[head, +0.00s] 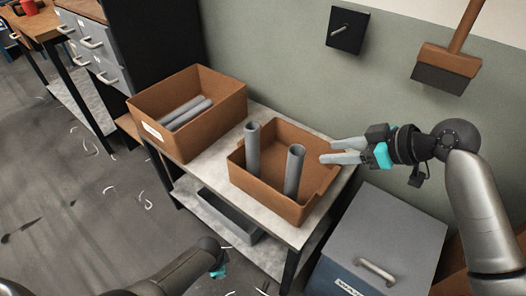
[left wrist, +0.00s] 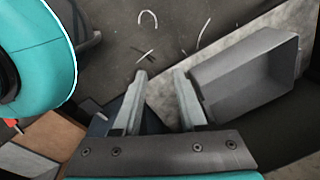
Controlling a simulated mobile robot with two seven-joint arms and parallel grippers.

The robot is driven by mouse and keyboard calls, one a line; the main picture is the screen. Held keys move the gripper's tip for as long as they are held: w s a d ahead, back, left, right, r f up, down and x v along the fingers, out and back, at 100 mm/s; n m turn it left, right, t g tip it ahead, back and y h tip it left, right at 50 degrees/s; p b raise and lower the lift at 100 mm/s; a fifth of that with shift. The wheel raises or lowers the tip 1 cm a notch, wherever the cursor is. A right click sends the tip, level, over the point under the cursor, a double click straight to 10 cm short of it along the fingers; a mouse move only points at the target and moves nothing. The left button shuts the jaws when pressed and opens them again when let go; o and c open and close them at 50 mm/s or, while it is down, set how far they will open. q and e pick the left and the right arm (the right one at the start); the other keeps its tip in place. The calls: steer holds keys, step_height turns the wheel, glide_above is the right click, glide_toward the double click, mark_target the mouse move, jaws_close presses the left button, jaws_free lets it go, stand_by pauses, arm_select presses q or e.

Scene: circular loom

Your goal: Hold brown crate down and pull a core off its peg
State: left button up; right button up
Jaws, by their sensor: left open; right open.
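A brown crate (head: 268,194) stands on the bench top, and two grey tube cores stand upright in it, a left core (head: 253,148) and a right core (head: 294,170). Pegs are hidden. My right gripper (head: 328,151) is open and empty at the crate's right end, fingers pointing left near its rim; I cannot tell if they touch it. My left arm comes in low at the front, below the bench top; its fingers are not clear in the head view. In the left wrist view my left gripper (left wrist: 158,72) is open with nothing between its fingers.
A second brown crate (head: 189,141) with a label and grey tubes lying in it stands at left on the bench (head: 208,162). A grey tray (head: 229,214) sits on the lower shelf. A grey lidded box (head: 380,235) stands at right. Pale scraps litter the floor.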

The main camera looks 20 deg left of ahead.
arm_select(q)
steer(key=w+r+m+g, duration=0.1)
steer(key=w+r+m, duration=0.5)
steer(key=w+r, duration=0.5)
steer(key=w+r+m, duration=0.6)
steer(key=w+r, duration=0.1)
steer(key=r, duration=0.7)
steer(key=w+d+r+m, duration=0.1)
steer(key=w+d+r, duration=0.1)
steer(key=d+r, duration=0.65)
glide_above(261, 203)
steer(key=shift+g+h, duration=0.3)
step_height(261, 203, down, 15)
steer(key=shift+w+d+r, duration=0.1)
steer(key=shift+w, duration=0.05)
steer(key=shift+c, duration=0.3)
jaws_close()
